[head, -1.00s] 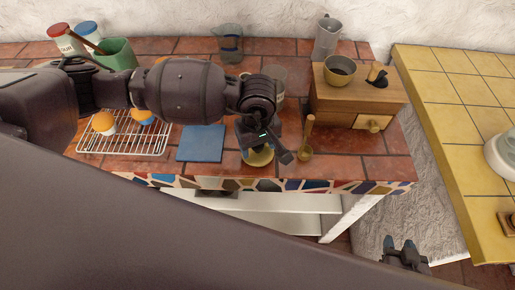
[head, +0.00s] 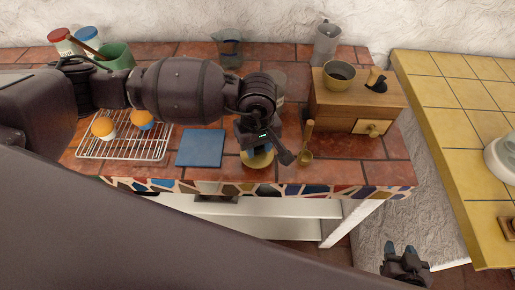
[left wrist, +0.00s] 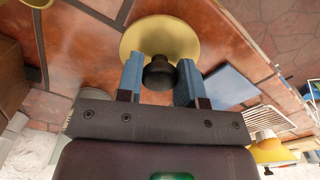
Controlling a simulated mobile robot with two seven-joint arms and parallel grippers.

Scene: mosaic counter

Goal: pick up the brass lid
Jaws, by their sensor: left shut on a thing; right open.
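The brass lid (head: 258,161) is at the front edge of the terracotta counter, partly hidden by my left gripper (head: 260,147). In the left wrist view the lid (left wrist: 168,33) shows as a round brass disc with a dark knob (left wrist: 158,74). The blue-padded fingers of my left gripper (left wrist: 160,64) are on either side of the knob, shut on it. I cannot tell whether the lid touches the counter. My right gripper (head: 400,251) is open and empty, low in front of the gap between the counters.
A blue square tile (head: 200,148) and a wire rack (head: 95,149) with orange-topped cups are left of the lid. A brass scoop (head: 306,157) stands close on the right.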

